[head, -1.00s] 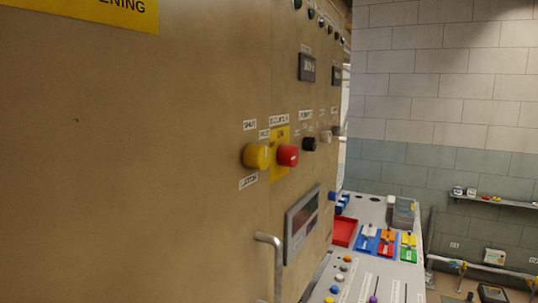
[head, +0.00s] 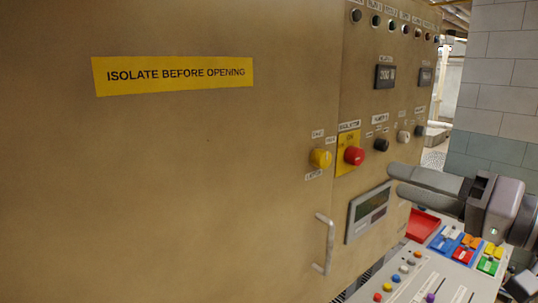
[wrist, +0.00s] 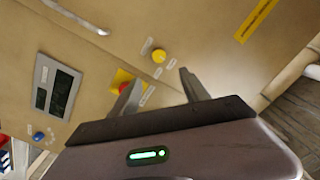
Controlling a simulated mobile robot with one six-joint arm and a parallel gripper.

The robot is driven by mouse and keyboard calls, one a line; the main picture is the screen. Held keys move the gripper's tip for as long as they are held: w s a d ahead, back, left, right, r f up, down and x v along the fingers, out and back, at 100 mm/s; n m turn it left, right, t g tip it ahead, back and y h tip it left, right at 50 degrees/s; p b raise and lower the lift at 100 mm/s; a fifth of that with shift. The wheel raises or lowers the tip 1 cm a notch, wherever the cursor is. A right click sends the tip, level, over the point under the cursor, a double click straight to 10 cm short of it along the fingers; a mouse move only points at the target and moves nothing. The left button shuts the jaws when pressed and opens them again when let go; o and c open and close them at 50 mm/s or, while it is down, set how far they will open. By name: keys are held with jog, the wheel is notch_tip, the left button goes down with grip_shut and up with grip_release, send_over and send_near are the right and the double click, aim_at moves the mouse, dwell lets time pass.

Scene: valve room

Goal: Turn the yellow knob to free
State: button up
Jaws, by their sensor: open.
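The yellow knob (head: 320,158) is on the tan cabinet front, with small white labels above and below it. It also shows in the wrist view (wrist: 158,56), beyond and between my fingertips. Its label text is too small to read. My gripper (head: 394,180) comes in from the right in the head view, to the right of the knob and apart from it. In the wrist view the two fingers (wrist: 158,84) are spread and nothing is between them. The knob's pointer position cannot be made out.
A red knob on a yellow plate (head: 354,156) sits just right of the yellow knob. A display (head: 370,211) and a door handle (head: 325,245) stick out below. A black knob (head: 381,145) is further right. A desk with buttons and a red tray (head: 423,224) stands at lower right.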

aim_at(327, 160)
jog(key=p+x, duration=0.1)
jog(key=x, duration=1.3)
jog(key=shift+w+a, duration=0.15)
jog(key=shift+f, duration=0.1)
jog(key=shift+c, duration=0.4)
grip_shut()
